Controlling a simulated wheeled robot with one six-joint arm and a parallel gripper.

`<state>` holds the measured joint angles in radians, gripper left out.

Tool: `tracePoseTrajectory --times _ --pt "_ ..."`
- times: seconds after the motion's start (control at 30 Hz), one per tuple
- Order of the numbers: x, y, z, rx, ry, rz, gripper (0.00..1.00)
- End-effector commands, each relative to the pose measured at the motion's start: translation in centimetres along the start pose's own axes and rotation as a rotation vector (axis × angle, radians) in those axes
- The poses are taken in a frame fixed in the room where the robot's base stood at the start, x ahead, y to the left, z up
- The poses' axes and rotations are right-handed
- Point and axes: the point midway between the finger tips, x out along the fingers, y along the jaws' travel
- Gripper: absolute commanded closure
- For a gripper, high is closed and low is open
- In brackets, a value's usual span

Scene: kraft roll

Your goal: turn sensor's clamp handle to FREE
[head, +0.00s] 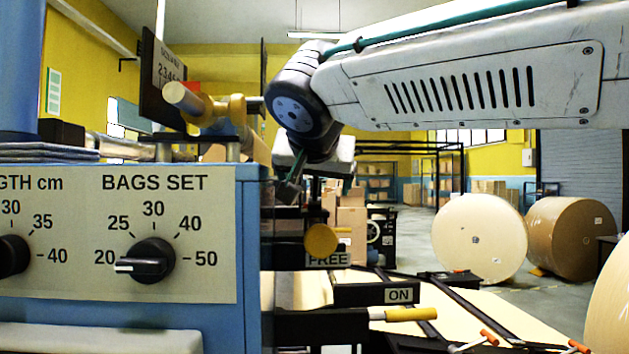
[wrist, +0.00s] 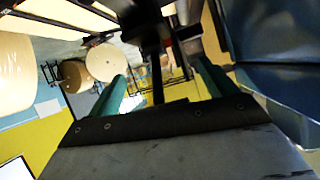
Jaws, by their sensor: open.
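A round yellow knob (head: 321,240) shows end-on just above a FREE label (head: 328,260), right of the blue machine. Lower right, a yellow-gripped handle (head: 410,314) points right, below an ON label (head: 399,295). The sensor's own marking is not readable, so I cannot tell which of these is its clamp handle. My gripper (head: 291,182) hangs above and left of the yellow knob, partly hidden behind my arm. In the wrist view my gripper (wrist: 163,88) has its two teal fingers apart, with a dark bar (wrist: 155,65) showing between them; I cannot tell its depth.
The blue machine panel (head: 200,280) with a BAGS SET dial (head: 150,262) stands close on the left. A yellow-ended bar (head: 185,98) and a dark number plate (head: 160,80) rise above it. Large paper rolls (head: 480,238) stand behind at right. Orange-tipped levers (head: 488,337) sit low right.

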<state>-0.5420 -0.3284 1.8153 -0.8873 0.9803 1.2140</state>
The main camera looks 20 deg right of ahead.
Motion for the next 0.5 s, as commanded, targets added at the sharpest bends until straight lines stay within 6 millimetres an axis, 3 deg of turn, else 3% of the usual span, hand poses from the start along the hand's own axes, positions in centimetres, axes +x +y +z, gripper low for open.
tracePoseTrajectory --times 0.5 --pt "-7.1 -0.2 0.0 -0.001 0.001 -0.006 0.16"
